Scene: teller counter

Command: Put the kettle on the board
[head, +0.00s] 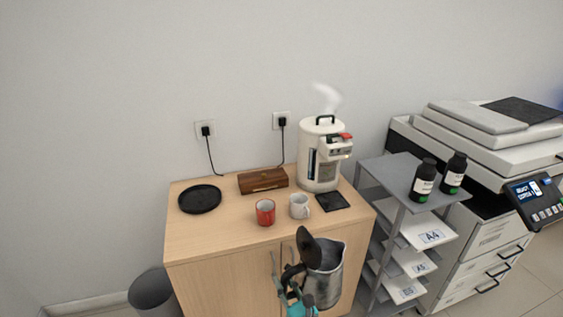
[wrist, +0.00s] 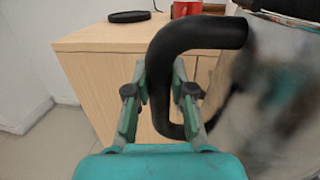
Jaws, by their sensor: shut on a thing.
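The kettle (head: 327,274) is a grey metal jug with a black handle and a raised black lid. It is in front of the wooden cabinet, below the level of its top in the head view. My gripper (head: 293,293) is shut on the black handle (wrist: 160,60), with a finger on each side in the wrist view. The kettle body fills the right of the wrist view, blurred and partly cut off. A round black board (head: 200,199) lies bare on the left of the cabinet top. It also shows in the wrist view (wrist: 129,16).
On the cabinet top (head: 220,235) are a red mug (head: 265,212), a white mug (head: 299,206), a wooden box (head: 263,180), a steaming white machine (head: 321,155) and a black square pad (head: 333,201). A grey bin (head: 152,290) stands left, a shelf rack (head: 400,180) right.

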